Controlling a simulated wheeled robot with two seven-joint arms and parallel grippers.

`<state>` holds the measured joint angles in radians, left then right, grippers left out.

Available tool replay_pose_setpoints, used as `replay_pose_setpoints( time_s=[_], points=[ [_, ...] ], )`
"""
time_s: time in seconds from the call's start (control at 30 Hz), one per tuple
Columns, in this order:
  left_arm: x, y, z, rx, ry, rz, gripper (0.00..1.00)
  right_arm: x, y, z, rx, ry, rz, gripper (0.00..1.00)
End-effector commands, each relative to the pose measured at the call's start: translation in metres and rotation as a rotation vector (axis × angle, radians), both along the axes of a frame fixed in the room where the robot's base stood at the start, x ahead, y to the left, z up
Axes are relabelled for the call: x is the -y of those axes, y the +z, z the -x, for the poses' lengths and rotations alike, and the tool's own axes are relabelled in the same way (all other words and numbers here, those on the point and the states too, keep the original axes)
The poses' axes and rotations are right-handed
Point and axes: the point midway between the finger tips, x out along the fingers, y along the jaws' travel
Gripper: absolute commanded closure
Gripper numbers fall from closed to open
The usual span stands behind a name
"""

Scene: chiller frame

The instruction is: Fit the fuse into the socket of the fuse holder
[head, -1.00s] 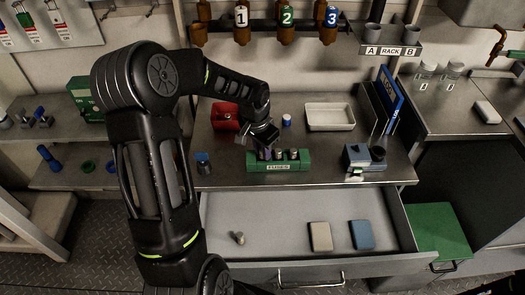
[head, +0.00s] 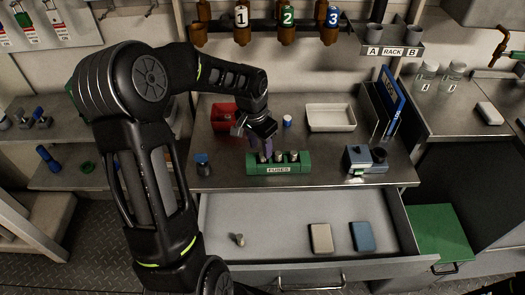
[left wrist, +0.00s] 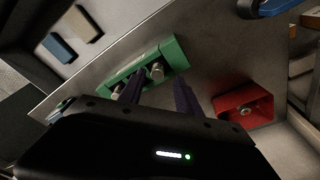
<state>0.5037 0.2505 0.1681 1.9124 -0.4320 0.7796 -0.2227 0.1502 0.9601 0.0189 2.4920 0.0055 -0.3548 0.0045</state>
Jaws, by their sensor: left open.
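The green fuse holder (head: 279,169), labelled FUSES, stands on the steel worktop near its front edge. Several grey-topped cylindrical fuses stand in it, including a left one (head: 262,157) and a right one (head: 293,156). My left gripper (head: 260,147) is open above the holder's left end, pointing down. The left wrist view shows its two purple fingers (left wrist: 160,88) apart, with the holder (left wrist: 172,53) beyond them and a fuse end (left wrist: 157,72) between them in the picture. Part of the holder is hidden behind a finger, so I cannot tell contact. My right gripper is not in view.
A red box (head: 222,117) stands behind the holder to the left. A white tray (head: 330,118) and a grey-blue device (head: 361,160) are to the right. The open drawer (head: 280,215) below holds a small grey piece (head: 238,239) and two flat blocks.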

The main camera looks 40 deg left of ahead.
Motion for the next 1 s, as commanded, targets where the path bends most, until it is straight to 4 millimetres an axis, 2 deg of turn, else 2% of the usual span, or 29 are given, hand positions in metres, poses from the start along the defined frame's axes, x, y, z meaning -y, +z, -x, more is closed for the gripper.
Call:
replay_pose_setpoints(
  time_s=[0.03, 0.2, 0.4, 1.0],
  points=[
    [0.0, 0.014, 0.0, 0.008, -0.001, -0.002, 0.6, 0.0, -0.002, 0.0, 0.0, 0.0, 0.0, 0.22],
    [0.0, 0.051, 0.004, 0.01, -0.003, -0.002, 0.6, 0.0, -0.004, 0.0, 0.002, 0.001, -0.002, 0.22],
    [0.0, 0.077, 0.007, 0.01, -0.004, -0.001, 0.6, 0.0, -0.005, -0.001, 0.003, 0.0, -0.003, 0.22],
    [0.0, 0.082, 0.008, 0.01, -0.004, -0.001, 0.6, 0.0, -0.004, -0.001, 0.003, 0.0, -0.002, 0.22]
  ],
)
